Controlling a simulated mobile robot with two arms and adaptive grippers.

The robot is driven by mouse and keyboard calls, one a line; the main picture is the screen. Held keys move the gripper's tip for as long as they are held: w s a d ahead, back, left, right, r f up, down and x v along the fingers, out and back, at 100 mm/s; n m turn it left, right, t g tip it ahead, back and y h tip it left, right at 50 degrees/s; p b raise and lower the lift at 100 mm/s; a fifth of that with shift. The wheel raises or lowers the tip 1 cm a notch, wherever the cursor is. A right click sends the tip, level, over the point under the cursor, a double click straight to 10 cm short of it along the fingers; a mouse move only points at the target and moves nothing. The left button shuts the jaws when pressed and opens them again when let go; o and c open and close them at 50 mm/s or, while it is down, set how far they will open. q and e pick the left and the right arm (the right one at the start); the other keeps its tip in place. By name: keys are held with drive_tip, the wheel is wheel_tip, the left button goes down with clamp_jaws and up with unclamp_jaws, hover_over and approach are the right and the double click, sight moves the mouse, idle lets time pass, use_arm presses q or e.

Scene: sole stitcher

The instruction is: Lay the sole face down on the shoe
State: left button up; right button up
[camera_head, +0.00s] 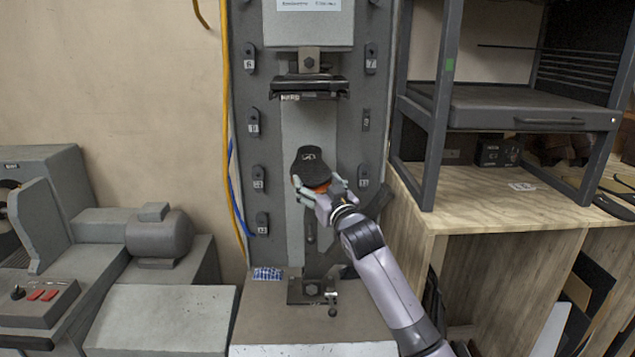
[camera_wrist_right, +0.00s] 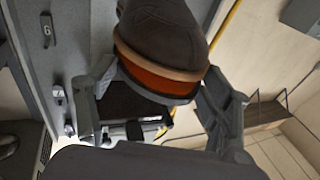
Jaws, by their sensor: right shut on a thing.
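In the right wrist view a dark brown, rounded body with a tan rim and an orange band (camera_wrist_right: 160,70) sits between the fingers of the right gripper (camera_wrist_right: 158,112). I cannot tell there where the sole ends and any shoe begins. No separate shoe stands out in the head view. My left gripper is not in view.
A grey stitching machine (camera_head: 290,220) stands behind the gripper, with a dark clamp head (camera_head: 310,88) above and a bracket (camera_head: 311,291) below. A wooden bench (camera_head: 480,205) with a dark metal rack is on the right. A grey motor unit (camera_head: 160,236) is on the left.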

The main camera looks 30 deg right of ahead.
drive_tip(key=shift+r, duration=0.1)
idle(0.5)
drive_tip(key=o, duration=1.5)
drive_tip(key=shift+f, duration=0.2)
drive_tip(key=shift+p+v, duration=1)
drive_tip(key=shift+v, duration=2.3)
drive_tip(key=o, duration=0.3)
